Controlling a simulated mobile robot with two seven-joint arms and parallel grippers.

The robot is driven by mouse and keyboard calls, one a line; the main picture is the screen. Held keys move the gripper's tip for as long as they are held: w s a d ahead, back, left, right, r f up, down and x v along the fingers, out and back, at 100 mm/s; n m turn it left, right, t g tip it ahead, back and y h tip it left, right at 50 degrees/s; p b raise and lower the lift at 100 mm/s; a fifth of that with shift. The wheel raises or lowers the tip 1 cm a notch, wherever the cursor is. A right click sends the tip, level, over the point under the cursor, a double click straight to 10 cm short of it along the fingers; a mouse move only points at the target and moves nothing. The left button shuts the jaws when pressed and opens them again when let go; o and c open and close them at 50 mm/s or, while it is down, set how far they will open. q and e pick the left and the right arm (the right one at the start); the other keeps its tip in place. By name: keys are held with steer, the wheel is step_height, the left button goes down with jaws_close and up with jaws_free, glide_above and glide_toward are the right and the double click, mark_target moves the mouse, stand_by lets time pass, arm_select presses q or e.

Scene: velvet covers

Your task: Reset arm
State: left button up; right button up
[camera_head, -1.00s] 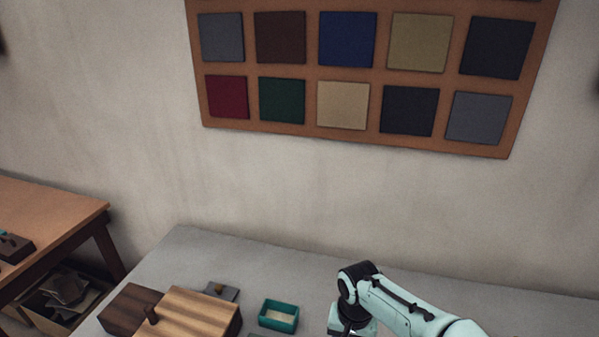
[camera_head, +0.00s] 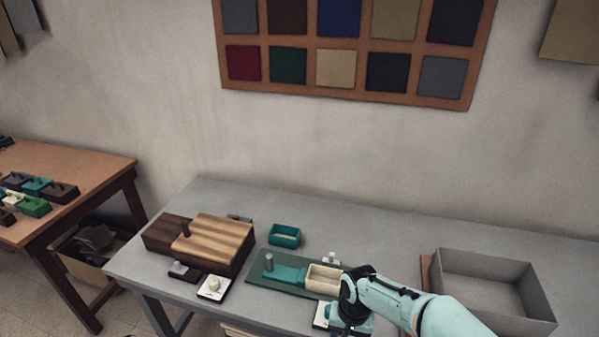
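My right arm (camera_head: 410,303) comes in from the lower right and reaches over the grey table (camera_head: 370,228). Its wrist is bent down near the cream box (camera_head: 324,279) on the green board. The fingers of the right gripper are hidden or cut off at the bottom edge, so I cannot tell if it is open or holds anything. My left gripper does not show clearly in the picture.
A striped wooden box (camera_head: 215,241), a teal tray (camera_head: 285,235) and a green board (camera_head: 262,278) stand on the table. A large grey bin (camera_head: 487,272) stands at right. The table's back middle is clear. A brown table (camera_head: 95,170) with several small blocks is at left.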

step_height(320, 180, down, 12)
steer(key=s+g+y, duration=0.1)
steer(key=s, duration=0.1)
steer(key=s+f+y, duration=0.1)
steer(key=s+f, duration=0.7)
steer(key=s, duration=0.3)
steer(key=s+d+f+m+y, duration=0.1)
steer(key=s+f, duration=0.8)
steer(key=s, duration=0.2)
steer(key=shift+s+d, duration=0.2)
steer(key=shift+s, duration=0.2)
